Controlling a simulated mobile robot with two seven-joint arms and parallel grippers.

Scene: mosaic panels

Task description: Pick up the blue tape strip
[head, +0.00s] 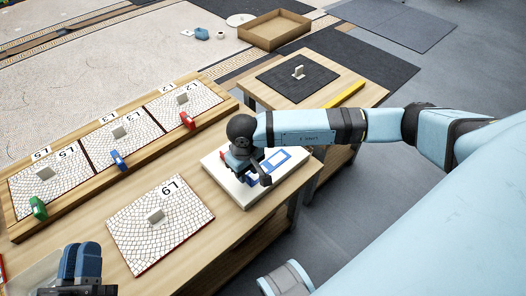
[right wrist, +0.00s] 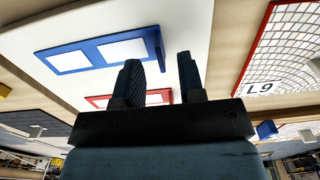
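The blue tape strip (head: 281,157), a flat blue frame with white windows, lies on a white board (head: 232,185) on the table. In the right wrist view the strip (right wrist: 88,51) lies just beyond the fingers, with a raised blue end at its right. A red strip (right wrist: 97,101) lies nearer, partly hidden by a finger. My right gripper (head: 256,178) is low over the white board, close to the blue strip. Its fingers (right wrist: 160,80) are apart with nothing seen between them. My left gripper (head: 82,268) is at the bottom left, away from the strip; its fingertips are unclear.
The L9 panel (head: 190,222) lies left of the white board. A long wooden tray (head: 225,103) holds several mosaic panels with green, blue and red pieces. A side table carries a dark mat (head: 290,88) and a yellow bar (head: 345,95). An open box (head: 275,30) stands beyond.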

